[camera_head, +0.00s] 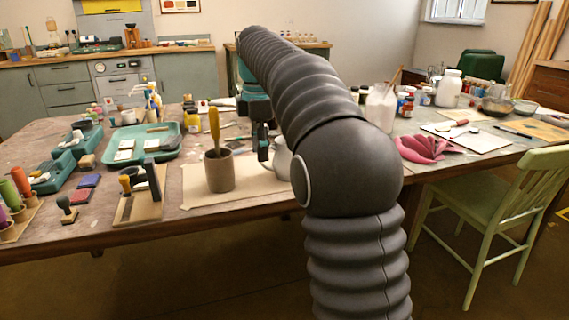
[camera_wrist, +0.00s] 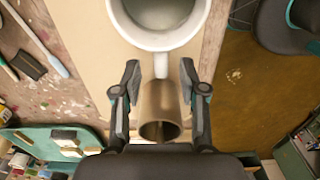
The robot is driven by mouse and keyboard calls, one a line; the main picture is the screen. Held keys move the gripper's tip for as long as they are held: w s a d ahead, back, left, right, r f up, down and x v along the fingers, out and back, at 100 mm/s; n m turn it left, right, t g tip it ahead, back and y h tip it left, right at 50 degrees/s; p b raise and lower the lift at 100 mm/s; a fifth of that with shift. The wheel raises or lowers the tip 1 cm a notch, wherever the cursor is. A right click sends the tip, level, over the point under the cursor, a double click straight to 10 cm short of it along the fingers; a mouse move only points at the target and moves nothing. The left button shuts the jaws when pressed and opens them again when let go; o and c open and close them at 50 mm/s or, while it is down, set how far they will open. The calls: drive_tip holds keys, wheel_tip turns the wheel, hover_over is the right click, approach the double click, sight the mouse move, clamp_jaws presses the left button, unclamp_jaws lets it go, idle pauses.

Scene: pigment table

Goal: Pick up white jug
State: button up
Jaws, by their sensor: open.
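The white jug (camera_wrist: 187,38) is at the top of the wrist view, seen from above with its round rim cut off by the frame edge. Its handle (camera_wrist: 160,66) points towards my gripper (camera_wrist: 160,76) and appears between the two open fingertips, with a gap on each side. In the head view the jug (camera_head: 283,160) stands on brown paper, largely hidden behind my arm. My gripper (camera_head: 262,145) shows there just left of the jug, pointing down, empty.
A brown pot (camera_head: 220,173) with a yellow-handled brush stands on the paper (camera_head: 200,200) left of my gripper; the pot (camera_wrist: 160,105) also shows below the fingertips in the wrist view. A teal tray (camera_head: 168,131) lies further left. The table's front edge is close.

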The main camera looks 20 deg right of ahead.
wheel_tip(320, 180, down, 4)
drive_tip(key=shift+s+d+f+b, duration=0.1)
drive_tip(key=shift+f+b, duration=0.05)
drive_tip(key=shift+b, duration=0.2)
clamp_jaws()
